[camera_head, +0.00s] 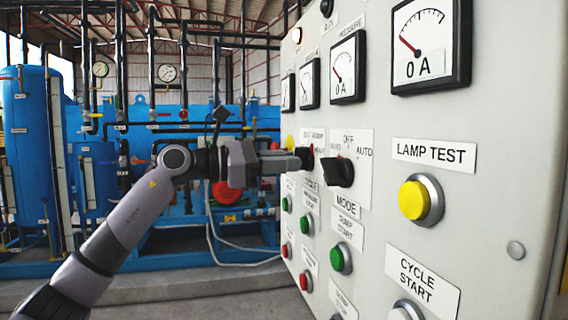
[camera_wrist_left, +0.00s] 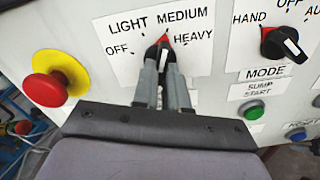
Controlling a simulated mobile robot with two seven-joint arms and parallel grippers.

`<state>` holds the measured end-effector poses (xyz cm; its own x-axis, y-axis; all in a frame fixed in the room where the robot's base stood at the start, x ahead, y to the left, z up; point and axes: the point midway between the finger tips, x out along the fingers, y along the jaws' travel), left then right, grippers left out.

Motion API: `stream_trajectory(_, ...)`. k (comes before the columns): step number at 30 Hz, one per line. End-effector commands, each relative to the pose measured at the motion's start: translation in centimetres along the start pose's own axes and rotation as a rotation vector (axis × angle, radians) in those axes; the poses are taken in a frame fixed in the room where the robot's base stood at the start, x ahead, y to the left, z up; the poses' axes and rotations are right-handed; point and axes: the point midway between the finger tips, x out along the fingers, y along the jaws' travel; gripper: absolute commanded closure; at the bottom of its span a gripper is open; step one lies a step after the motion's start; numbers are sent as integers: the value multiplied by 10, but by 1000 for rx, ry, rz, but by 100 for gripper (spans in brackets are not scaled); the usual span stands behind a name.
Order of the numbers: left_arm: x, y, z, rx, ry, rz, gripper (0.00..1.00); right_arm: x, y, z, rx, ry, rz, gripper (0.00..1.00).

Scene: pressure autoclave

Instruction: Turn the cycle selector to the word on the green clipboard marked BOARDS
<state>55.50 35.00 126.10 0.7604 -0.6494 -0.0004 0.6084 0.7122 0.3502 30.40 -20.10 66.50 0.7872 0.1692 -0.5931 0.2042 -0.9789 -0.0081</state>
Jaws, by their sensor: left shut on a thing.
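The cycle selector (camera_wrist_left: 163,47) is a black knob on a white plate reading OFF, LIGHT, MEDIUM and HEAVY. In the left wrist view its red tip points up, toward the word MEDIUM. My left gripper (camera_wrist_left: 162,62) is shut on the knob, one finger on each side, and the fingers hide part of it. In the head view my left gripper (camera_head: 301,157) reaches the panel from the left, and the knob is mostly hidden there. The green clipboard marked BOARDS does not show in either view. My right gripper is not in view.
The MODE knob (camera_head: 340,171) sits right of the selector. A red mushroom button (camera_wrist_left: 48,90) is on its left. Push buttons, including the yellow LAMP TEST (camera_head: 414,200), and dial meters (camera_head: 430,45) cover the grey panel. Blue tanks and pipes (camera_head: 30,150) stand behind.

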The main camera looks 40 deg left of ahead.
Motion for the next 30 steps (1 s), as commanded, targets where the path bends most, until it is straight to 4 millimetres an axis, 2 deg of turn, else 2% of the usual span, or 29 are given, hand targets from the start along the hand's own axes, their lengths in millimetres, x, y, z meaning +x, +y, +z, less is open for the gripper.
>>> stream_trajectory(17, 0, 0, 0, 36, -1, 1, 100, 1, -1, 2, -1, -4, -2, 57)
stream_trajectory(18, 0, 0, 0, 36, -1, 1, 84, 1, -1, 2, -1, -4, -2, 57)
stream_trajectory(20, 0, 0, 0, 36, -1, 1, 65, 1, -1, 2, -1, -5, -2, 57)
stream_trajectory(21, 0, 0, 0, 36, -1, 1, 62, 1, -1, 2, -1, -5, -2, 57)
stream_trajectory(30, -2, 0, -1, 35, 0, 1, 62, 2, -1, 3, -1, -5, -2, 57)
